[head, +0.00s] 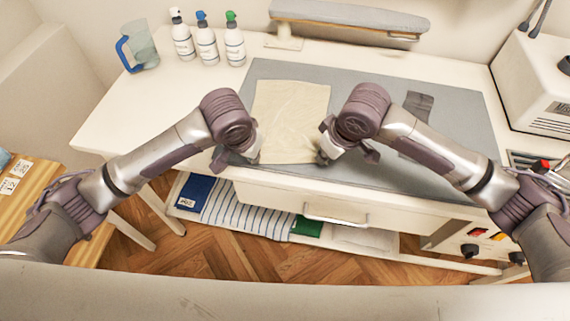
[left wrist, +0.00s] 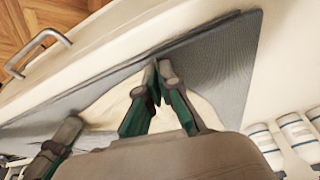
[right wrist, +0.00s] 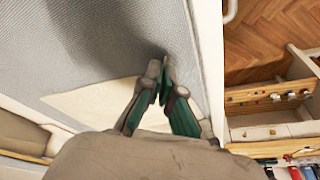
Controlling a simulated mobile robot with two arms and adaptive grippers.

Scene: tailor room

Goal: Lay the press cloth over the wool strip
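The cream press cloth (head: 291,108) lies on the left half of the grey mat, lightly creased. The dark grey wool strip (head: 418,106) lies on the mat to its right, partly hidden behind my right arm. My left gripper (head: 252,160) is at the cloth's near left corner. In the left wrist view, its fingertips (left wrist: 158,66) are together on the cloth's corner. My right gripper (head: 323,157) is at the near right corner. In the right wrist view, its fingertips (right wrist: 164,66) are together where the cloth's edge (right wrist: 95,101) ends. The pinched fabric itself is barely visible.
The grey mat (head: 462,140) covers much of the white table (head: 115,120). A jug (head: 140,46) and bottles (head: 207,40) stand at the back left. A padded ironing board (head: 350,15) is behind the mat, and a white machine (head: 535,85) stands at right.

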